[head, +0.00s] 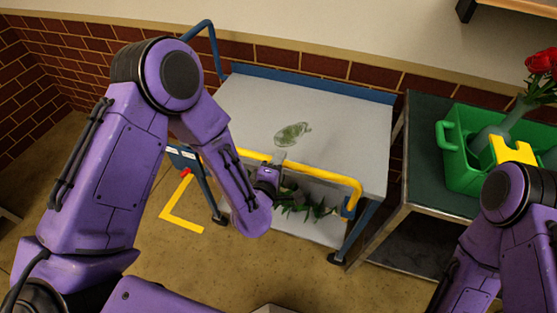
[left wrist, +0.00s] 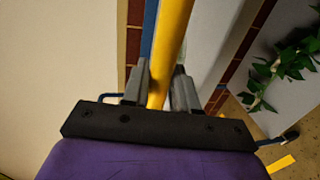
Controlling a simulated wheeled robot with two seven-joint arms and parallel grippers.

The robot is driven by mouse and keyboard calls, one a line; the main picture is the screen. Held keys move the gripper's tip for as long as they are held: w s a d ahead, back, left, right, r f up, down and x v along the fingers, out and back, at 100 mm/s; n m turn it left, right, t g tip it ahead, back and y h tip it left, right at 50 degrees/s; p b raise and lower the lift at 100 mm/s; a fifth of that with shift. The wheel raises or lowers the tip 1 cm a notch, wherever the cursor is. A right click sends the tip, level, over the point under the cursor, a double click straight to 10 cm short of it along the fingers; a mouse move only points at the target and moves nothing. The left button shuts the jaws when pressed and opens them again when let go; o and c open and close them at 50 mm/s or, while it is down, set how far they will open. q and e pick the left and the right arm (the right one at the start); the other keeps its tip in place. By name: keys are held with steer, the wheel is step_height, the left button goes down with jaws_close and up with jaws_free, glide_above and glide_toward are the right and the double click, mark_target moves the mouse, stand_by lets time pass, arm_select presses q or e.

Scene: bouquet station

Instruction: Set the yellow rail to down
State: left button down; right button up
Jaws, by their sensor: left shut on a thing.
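The yellow rail (head: 325,174) runs along the front edge of the cart (head: 340,130), level with or near its grey top. Its right end bends down to a blue bracket (head: 349,207). My left gripper (head: 276,162) is at the rail's middle, shut on it. In the left wrist view the rail (left wrist: 172,45) passes between the two grey fingers (left wrist: 160,88). My left arm hides part of the rail's left side.
A clear greenish glass object (head: 292,133) lies on the cart top. Green foliage (head: 305,205) lies on the lower shelf. A dark table (head: 423,130) at right holds a green crate (head: 465,160) with red roses (head: 542,64). A yellow L-shaped mark (head: 180,219) is on the floor.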

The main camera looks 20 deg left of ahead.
arm_select(q)
step_height(320, 180, down, 10)
steer(key=b, duration=0.6)
steer(key=shift+s+f+b, duration=0.15)
steer(key=shift+f+b, duration=0.05)
steer(key=shift+b, duration=0.15)
steer(key=c, duration=1)
jaws_free()
steer(key=s, duration=0.3)
steer(key=s+r+b, duration=0.1)
steer(key=s, duration=0.2)
steer(key=s+r, duration=0.1)
steer(key=s, duration=0.3)
steer(key=shift+a, duration=0.2)
